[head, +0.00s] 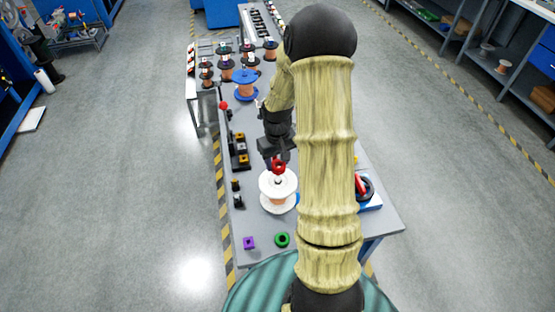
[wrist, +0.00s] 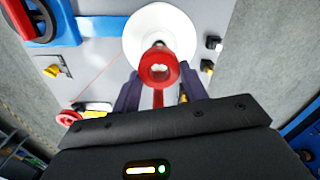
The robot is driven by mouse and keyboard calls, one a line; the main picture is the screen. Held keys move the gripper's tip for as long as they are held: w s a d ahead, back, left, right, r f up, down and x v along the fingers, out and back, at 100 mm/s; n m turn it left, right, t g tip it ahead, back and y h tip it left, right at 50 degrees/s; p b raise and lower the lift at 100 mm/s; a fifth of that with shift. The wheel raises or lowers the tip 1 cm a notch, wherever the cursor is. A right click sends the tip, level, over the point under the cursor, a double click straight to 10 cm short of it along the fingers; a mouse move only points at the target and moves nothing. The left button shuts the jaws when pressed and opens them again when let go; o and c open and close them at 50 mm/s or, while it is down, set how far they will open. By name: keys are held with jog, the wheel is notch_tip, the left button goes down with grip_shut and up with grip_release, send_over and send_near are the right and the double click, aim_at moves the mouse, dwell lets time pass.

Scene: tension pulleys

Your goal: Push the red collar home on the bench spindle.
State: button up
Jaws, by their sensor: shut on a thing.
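The red collar (head: 279,166) is a ring with a stem; in the wrist view its ring (wrist: 145,72) stands out beyond the fingers and its stem runs back between them. My gripper (head: 278,156) is shut on the collar, above the white spool (head: 268,190) on the bench. In the wrist view my gripper's two dark fingers (wrist: 158,92) flank the stem. A small dark tip, likely the spindle (head: 278,181), shows at the spool's centre just below the collar. The white flange (wrist: 143,28) lies behind the ring. I cannot tell whether the spindle passes through the collar.
A red-handled device on a blue base (head: 370,205) stands right of the arm. Small blocks line the left edge. Spools (head: 245,85) stand at the far end.

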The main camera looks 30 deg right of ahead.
jog(key=shift+f, duration=0.15)
jog(key=shift+f+b, duration=0.45)
jog(key=shift+f, duration=0.15)
jog(key=shift+f, duration=0.35)
jog(key=shift+f+b, duration=0.35)
jog(key=shift+b, duration=0.05)
jog(key=shift+f, duration=0.4)
dwell(0.5)
jog(key=shift+f+b, duration=0.35)
jog(key=shift+f+b, duration=0.45)
jog(key=shift+f, duration=0.35)
jog(key=shift+f, duration=0.15)
jog(key=shift+r+p, duration=0.35)
jog(key=shift+p, duration=0.05)
dwell(0.7)
